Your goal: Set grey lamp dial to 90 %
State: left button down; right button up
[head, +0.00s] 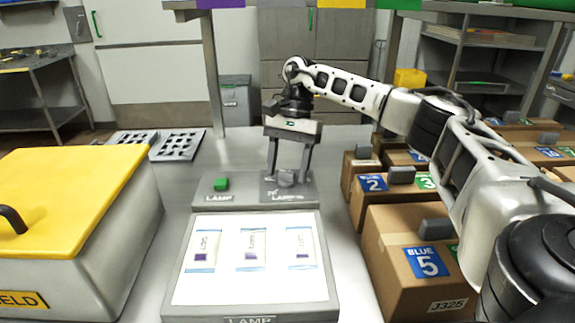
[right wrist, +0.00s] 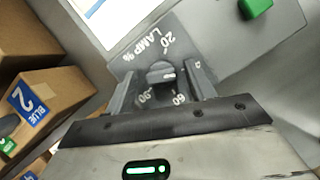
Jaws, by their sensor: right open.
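The grey lamp dial (right wrist: 160,74) sits on a grey panel marked "LAMP %". Its white pointer line faces right in the right wrist view. Numbers ring the dial; "20" reads clearly, while the lower ones are partly hidden. My right gripper (right wrist: 161,82) is open, with one finger on each side of the dial. I cannot tell whether the fingers touch it. In the head view, the right gripper (head: 287,176) points down over the right part of the panel (head: 240,198), and its fingers largely hide the dial. My left gripper is not in view.
A green button (head: 221,184) marked "LAMP" sits left of the dial. A lit light box (head: 176,312) with three pouches lies in front. Cardboard boxes (head: 395,250) stand close on the right. A yellow-lidded box (head: 70,190) stands left, dark trays (head: 178,145) behind.

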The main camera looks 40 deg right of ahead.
jog(key=c, duration=1)
